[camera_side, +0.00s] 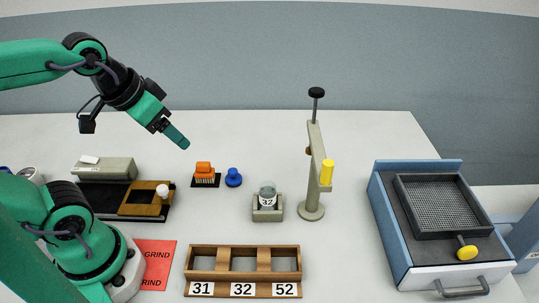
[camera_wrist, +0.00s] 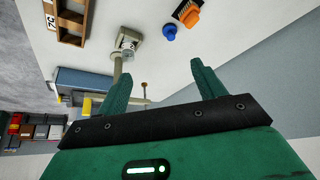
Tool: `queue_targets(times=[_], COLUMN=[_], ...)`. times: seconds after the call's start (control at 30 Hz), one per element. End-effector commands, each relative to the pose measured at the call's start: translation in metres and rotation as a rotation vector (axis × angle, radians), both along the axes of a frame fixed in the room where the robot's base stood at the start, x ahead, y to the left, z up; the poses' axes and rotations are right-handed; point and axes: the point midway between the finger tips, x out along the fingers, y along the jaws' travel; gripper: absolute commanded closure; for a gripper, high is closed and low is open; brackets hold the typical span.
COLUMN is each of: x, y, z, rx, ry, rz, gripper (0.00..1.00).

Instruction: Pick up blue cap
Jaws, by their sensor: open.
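The blue cap (camera_side: 233,178) stands on the white table, just right of an orange brush, with a small knob on top. It also shows in the wrist view (camera_wrist: 170,33), near the top, beyond my fingertips. My gripper (camera_side: 181,139) is in the air above the table, up and to the left of the cap and clear of it. In the wrist view my gripper (camera_wrist: 158,70) has its two green fingers spread apart with nothing between them.
The orange brush (camera_side: 204,175) is close beside the cap. A holder with a jar labelled 32 (camera_side: 267,195) and a post stand (camera_side: 312,170) are to the right. A wooden rack (camera_side: 243,252) is in front. Table behind the cap is clear.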

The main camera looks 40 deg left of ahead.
Motion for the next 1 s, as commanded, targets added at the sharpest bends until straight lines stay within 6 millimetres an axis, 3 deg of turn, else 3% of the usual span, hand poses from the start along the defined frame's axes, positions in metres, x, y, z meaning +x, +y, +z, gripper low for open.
queue_targets(times=[0.23,0.47,1.0], x=[0.014,0.041,0.11], y=[0.002,0.005,0.016], z=[-0.003,-0.014,-0.067], rx=[0.02,0.054,0.113], ry=[0.041,0.115,0.303], rz=[-0.033,-0.103,-0.297], gripper=[0.31,0.31,0.31])
